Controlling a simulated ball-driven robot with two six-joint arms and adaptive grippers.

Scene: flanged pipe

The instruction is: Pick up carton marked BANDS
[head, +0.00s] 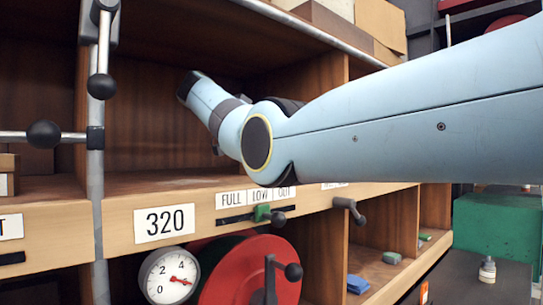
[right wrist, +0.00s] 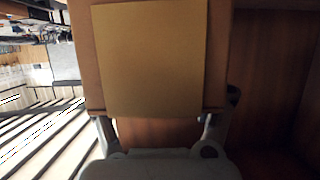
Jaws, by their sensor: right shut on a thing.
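In the right wrist view, a plain tan carton (right wrist: 152,60) with browner edges fills the middle, between the two fingers of my right gripper (right wrist: 156,122). The gripper is shut on it. No lettering shows on the face I see, so I cannot read BANDS on it. In the head view my right arm reaches from the right into a wooden shelf bay, and its gripper and the carton are hidden there. My left gripper is in neither view.
The shelf edge carries a 320 label (head: 164,223) and a FULL/LOW/OUT slider (head: 262,213). Below are a gauge (head: 169,277) and a red reel (head: 262,262). Grey posts with black-knobbed levers (head: 101,86) stand left. A green box (head: 497,224) is at right.

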